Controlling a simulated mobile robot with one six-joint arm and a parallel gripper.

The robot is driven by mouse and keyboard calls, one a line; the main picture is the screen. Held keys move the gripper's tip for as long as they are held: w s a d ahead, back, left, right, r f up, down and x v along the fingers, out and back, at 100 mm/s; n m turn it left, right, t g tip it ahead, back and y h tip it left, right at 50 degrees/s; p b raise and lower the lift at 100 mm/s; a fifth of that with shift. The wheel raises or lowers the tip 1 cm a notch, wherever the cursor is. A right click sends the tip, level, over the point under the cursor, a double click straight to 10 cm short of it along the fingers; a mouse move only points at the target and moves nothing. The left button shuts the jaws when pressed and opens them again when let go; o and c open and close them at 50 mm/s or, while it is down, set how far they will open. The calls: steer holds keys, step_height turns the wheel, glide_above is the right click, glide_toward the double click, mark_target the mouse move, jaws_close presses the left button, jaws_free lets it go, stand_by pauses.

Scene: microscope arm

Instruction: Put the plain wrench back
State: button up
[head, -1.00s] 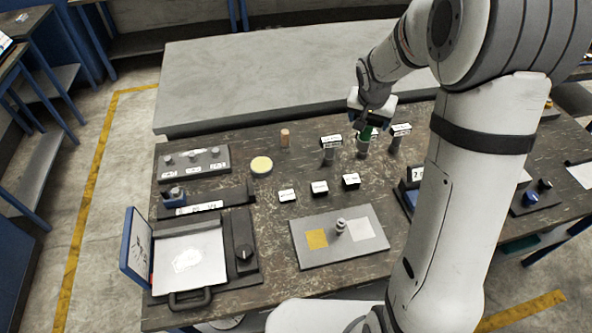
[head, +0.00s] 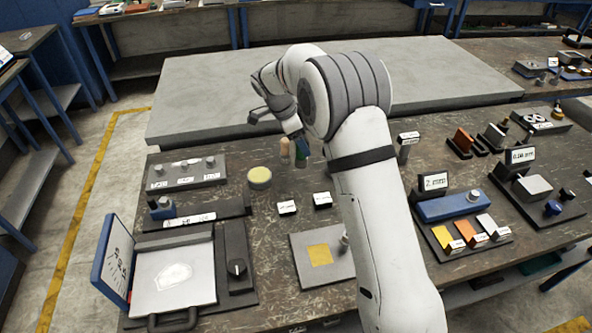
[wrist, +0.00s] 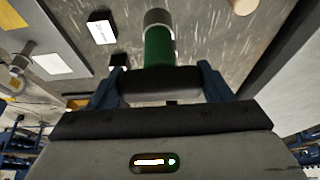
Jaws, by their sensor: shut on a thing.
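My gripper (head: 299,134) is shut on a green-handled tool (head: 302,150) and holds it upright, or nearly so, by its top. In the wrist view the green tool (wrist: 158,48) points away from my gripper (wrist: 160,86) and has a grey metal far end. I cannot make out a wrench shape or whether this is the plain wrench. It hangs over the table right of a wooden peg (head: 285,147); whether its lower end touches the table is unclear.
Small labelled blocks (head: 287,208) and a yellow-topped disc (head: 260,178) lie near the tool. A grey plate with a yellow square (head: 320,255) is in front. A knobbed rack (head: 187,172) stands left. A large grey slab (head: 200,105) lies behind.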

mark_target(301, 158)
steer(key=shift+f+p, duration=0.4)
steer(key=shift+f, duration=3.35)
steer(key=o, duration=1.4)
steer(key=shift+r, duration=0.1)
